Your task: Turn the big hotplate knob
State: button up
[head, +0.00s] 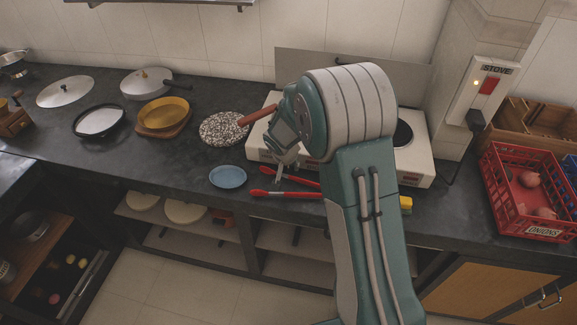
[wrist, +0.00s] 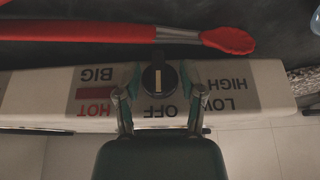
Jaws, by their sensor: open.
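The big hotplate knob (wrist: 158,78) is dark and round, on the white front panel of the hotplate (wrist: 30,95). The panel lettering is upside down in the wrist view: BIG, HOT, OFF, LOW, HIGH. The knob's pale mark runs vertically, in line with OFF. My gripper (wrist: 159,78) is open, with one finger on each side of the knob; I cannot tell whether they touch it. In the head view my gripper (head: 279,166) is at the front left of the white hotplate (head: 418,158). My arm hides much of the hotplate, and the knob is not visible there.
Red tongs (wrist: 110,32) lie on the dark counter along the panel. A speckled pan (head: 222,129) with a red handle and a blue plate (head: 228,176) are to the left. A red onion crate (head: 525,190) and the STOVE wall switch (head: 490,86) are to the right.

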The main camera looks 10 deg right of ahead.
jog(key=shift+w+d+f, duration=0.1)
jog(key=shift+w+f, duration=0.05)
jog(key=shift+f, duration=0.25)
grip_shut()
jog(key=g+h, duration=0.1)
jog(key=h, duration=0.2)
jog(key=shift+w+a+n, duration=0.1)
jog(key=shift+a+n, duration=0.1)
jog(key=shift+n, duration=0.2)
jog(key=g+h, duration=0.1)
jog(key=h, duration=0.1)
jog(key=shift+n+h, duration=0.3)
jog(key=shift+h, duration=0.1)
jog(key=g+h, duration=0.1)
jog(key=h, duration=0.2)
jog(key=n+g+h, duration=0.1)
jog(key=h, duration=0.1)
jog(key=shift+f+n+h, duration=0.1)
jog(key=shift+n+h, duration=0.2)
jog(key=shift+h, duration=0.1)
